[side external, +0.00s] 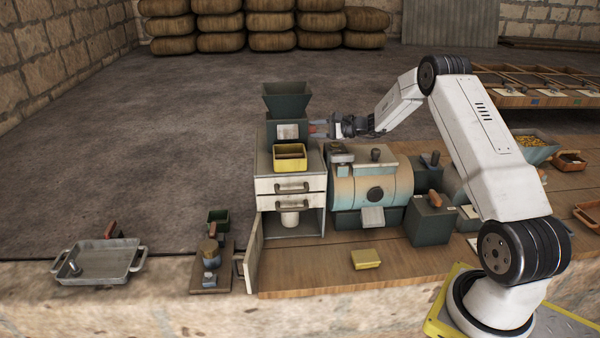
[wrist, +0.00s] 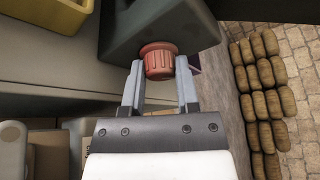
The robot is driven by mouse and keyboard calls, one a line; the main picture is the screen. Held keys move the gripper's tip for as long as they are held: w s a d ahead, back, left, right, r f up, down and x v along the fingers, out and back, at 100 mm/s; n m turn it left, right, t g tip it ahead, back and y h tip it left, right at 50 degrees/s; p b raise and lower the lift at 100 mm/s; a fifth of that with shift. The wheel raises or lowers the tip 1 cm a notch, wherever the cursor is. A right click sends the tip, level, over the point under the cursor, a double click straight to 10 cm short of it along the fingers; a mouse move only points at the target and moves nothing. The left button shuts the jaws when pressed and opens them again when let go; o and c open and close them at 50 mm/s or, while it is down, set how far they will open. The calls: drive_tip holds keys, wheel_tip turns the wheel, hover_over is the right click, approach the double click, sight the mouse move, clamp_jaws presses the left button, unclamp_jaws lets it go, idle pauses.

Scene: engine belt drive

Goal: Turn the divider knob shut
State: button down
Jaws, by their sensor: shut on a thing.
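The divider knob (wrist: 158,60) is a red ribbed knob on the side of a dark green hopper machine (wrist: 125,28). In the wrist view my gripper (wrist: 160,75) has one finger on each side of the knob and is shut on it. In the side external view my gripper (side external: 322,129) reaches in from the right to the hopper machine (side external: 287,100), which stands on a white drawer cabinet. The knob is small there and mostly covered by the fingers. I cannot tell how far the knob is turned.
A yellow box (side external: 290,157) stands on the cabinet (side external: 263,168) in front of the hopper. The cabinet's lower door (side external: 253,250) hangs open. A rounded drum machine (side external: 350,190) stands just right, below my forearm. Sacks (side external: 270,30) are stacked far behind, with clear floor between.

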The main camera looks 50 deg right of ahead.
drive_tip(key=shift+f+n+t, duration=0.1)
drive_tip(key=shift+n+t, duration=0.9)
drive_tip(key=shift+n, duration=1)
drive_tip(key=shift+c, duration=1.7)
unclamp_jaws()
drive_tip(key=shift+s, duration=0.15)
drive_tip(key=shift+v, duration=3.8)
